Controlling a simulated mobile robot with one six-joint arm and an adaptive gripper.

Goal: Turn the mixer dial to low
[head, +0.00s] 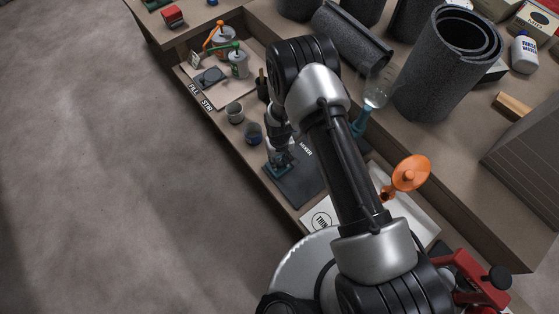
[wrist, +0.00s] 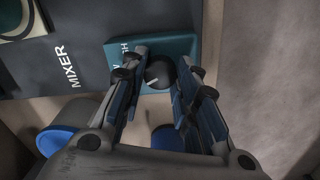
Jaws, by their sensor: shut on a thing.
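The mixer dial (wrist: 160,73) is a small dark knob with a pale pointer line, on the teal mixer box (wrist: 181,45). Letters beside it are partly covered by my left finger, so I cannot read the settings in full. My gripper (wrist: 158,66) has its two fingers on either side of the dial and is shut on it. In the head view the teal box (head: 279,167) sits on the dark mat marked MIXER (head: 300,188), with my gripper over it. The dial itself is hidden there.
The blue cup (wrist: 57,140) is close to my gripper in the wrist view. An orange funnel-like piece (head: 410,173) and dark grey rolls (head: 450,60) are on the right.

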